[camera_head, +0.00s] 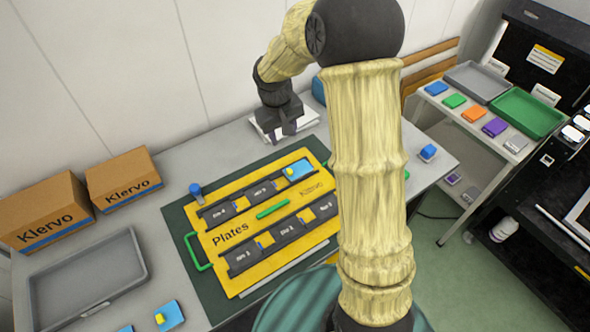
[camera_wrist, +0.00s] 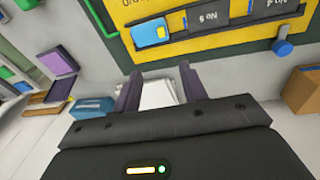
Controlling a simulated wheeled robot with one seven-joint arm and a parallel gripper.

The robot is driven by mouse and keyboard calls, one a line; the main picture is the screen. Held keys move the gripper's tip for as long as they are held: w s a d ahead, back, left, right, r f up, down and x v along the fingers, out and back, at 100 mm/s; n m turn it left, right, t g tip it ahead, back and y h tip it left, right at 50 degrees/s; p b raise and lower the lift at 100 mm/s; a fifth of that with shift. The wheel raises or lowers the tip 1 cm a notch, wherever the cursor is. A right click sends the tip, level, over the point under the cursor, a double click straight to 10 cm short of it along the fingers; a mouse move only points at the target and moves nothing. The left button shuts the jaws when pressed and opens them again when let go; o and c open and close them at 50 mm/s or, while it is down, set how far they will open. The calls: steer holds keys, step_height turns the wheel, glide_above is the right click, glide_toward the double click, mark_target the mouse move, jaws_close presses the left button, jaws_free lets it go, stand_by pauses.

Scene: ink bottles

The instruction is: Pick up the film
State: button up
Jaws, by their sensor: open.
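My gripper (camera_head: 288,131) is open at the back of the grey table, pointing down over a flat white stack (camera_head: 308,119). In the wrist view my gripper's two fingers (camera_wrist: 160,88) stand apart, with the white stack (camera_wrist: 158,96) showing between and beyond them. Nothing is held between the fingers. I cannot tell for sure whether this white stack is the film; no label on it can be read. My gripper hides part of the stack in the head view.
A yellow "Plates" board (camera_head: 232,262) with dark numbered plates lies on a green mat (camera_head: 182,222) in front of the stack. A blue item (camera_head: 319,90) stands close to the stack. Klervo boxes (camera_head: 122,181) and a grey tray (camera_head: 134,262) are at left.

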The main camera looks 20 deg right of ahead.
steer(key=p, duration=0.2)
glide_above(289, 170)
step_height(289, 170, down, 12)
steer(key=shift+r, duration=0.15)
steer(key=shift+s+a, duration=0.1)
steer(key=shift+a, duration=0.25)
steer(key=shift+s+f, duration=0.15)
steer(key=shift+f, duration=0.25)
steer(key=f+p, duration=0.1)
steer(key=f, duration=0.2)
steer(key=shift+d+f, duration=0.1)
steer(key=shift+d, duration=0.1)
steer(key=shift+d+f, duration=0.1)
steer(key=shift+f, duration=0.55)
steer(key=c, duration=0.9)
